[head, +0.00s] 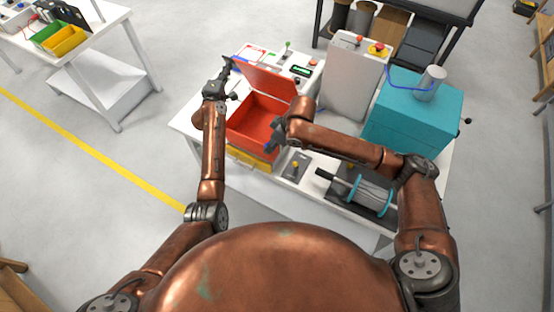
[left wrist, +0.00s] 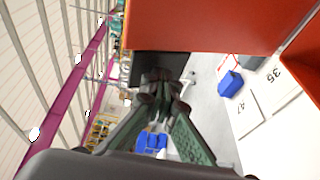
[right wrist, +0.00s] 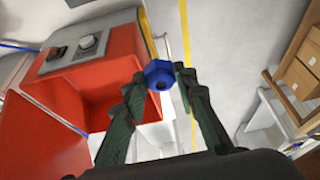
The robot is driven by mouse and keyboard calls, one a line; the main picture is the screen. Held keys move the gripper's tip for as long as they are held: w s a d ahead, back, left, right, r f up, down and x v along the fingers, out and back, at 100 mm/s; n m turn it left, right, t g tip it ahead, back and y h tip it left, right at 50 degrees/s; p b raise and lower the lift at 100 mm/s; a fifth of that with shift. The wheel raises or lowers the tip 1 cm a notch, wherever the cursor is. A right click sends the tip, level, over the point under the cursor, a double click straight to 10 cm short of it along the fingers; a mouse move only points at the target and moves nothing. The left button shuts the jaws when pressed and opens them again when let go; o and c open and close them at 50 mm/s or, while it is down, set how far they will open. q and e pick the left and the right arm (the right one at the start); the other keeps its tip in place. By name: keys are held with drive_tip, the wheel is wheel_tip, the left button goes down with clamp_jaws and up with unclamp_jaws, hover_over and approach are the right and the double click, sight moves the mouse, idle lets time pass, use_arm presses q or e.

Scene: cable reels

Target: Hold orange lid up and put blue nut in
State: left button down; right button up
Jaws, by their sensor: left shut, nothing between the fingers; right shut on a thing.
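The orange box (head: 262,118) stands on the white table with its orange lid (head: 268,80) tilted up at the back. The lid also fills the top of the left wrist view (left wrist: 215,25). My left gripper (head: 227,66) is shut and empty beside the lid's left edge; I cannot tell whether it touches the lid. My right gripper (head: 270,143) is shut on the blue nut (right wrist: 158,73), which sits between its fingertips. In the right wrist view the nut appears beside the box's open compartment (right wrist: 98,100), near its edge.
A yellow drawer (head: 250,158) sits below the box. A grey panel (head: 352,75) and a teal cabinet (head: 412,115) stand to the right. A cable reel (head: 368,192) lies at the table's front right. A control panel with a green-topped lever (head: 287,48) is behind the lid.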

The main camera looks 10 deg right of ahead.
drive_tip(key=w+a+f+m+t+h, duration=0.1)
drive_tip(key=w+m, duration=0.2)
drive_tip(key=w, duration=0.5)
drive_tip(key=w+a+f+m+h, duration=0.1)
drive_tip(key=w+a+m, duration=0.15)
drive_tip(key=w, duration=0.45)
drive_tip(key=shift+m+t, duration=0.3)
drive_tip(key=shift+m, duration=0.15)
drive_tip(key=shift+w+d+f, duration=0.1)
drive_tip(key=shift+d+f, duration=0.05)
drive_tip(key=shift+f, duration=2.1)
drive_tip(key=shift+w+d+f, duration=0.1)
drive_tip(key=shift+d+f, duration=0.05)
drive_tip(key=shift+f, duration=2.05)
drive_tip(key=shift+d+f, duration=0.15)
drive_tip(key=shift+f, duration=2.1)
drive_tip(key=o, duration=0.8)
drive_tip(key=shift+o, duration=0.2)
drive_tip(key=shift+r, duration=0.1)
wheel_tip(320, 180, up, 13)
drive_tip(key=s+a+r, duration=0.1)
drive_tip(key=s+a, duration=0.3)
drive_tip(key=s, duration=0.5)
drive_tip(key=s+a+r, duration=0.1)
drive_tip(key=s+a, duration=0.3)
drive_tip(key=s, duration=0.5)
drive_tip(key=shift+s+a, duration=0.25)
drive_tip(key=shift+a, duration=0.15)
